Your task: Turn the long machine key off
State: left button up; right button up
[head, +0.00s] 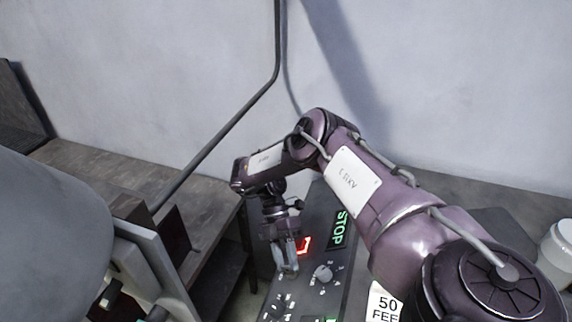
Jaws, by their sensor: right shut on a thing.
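A dark control panel (345,262) stands at the lower middle of the head view. My right gripper (287,268) points down over its left part. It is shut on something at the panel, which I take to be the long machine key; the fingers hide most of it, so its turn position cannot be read. A red lit sign (304,245) is just right of the fingers, and a green lit STOP sign (340,229) is further right. I cannot make out my left gripper.
A grey knob (323,273) sits close right of my right gripper, and another knob (279,303) is below it. A white card reading 50 FEE (383,304) and a white container (557,250) are to the right. A dark bench (100,170) lies left.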

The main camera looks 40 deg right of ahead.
jog(key=o, duration=1)
